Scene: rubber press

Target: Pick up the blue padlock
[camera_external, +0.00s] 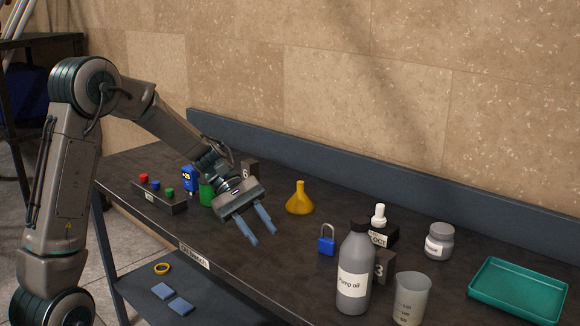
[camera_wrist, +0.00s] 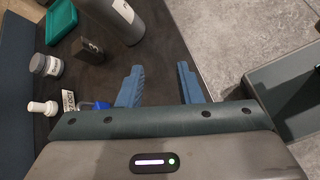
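The blue padlock (camera_external: 327,244) stands upright on the dark bench in the external view, its grey shackle on top. It sits just left of the grey pump oil bottle. In the wrist view only a blue part of it (camera_wrist: 97,105) shows, partly hidden behind my gripper's left edge. My gripper (camera_external: 259,232) is in the air over the bench, left of the padlock and apart from it. Its two blue fingers are spread and empty, as the wrist view (camera_wrist: 160,85) also shows.
The pump oil bottle (camera_external: 354,275), a dark block (camera_external: 383,268), a beaker (camera_external: 411,298) and a white-topped bottle (camera_external: 379,215) stand close to the padlock. A yellow funnel (camera_external: 299,201) is behind my gripper. A jar (camera_external: 438,243) and green tray (camera_external: 518,290) are at the right.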

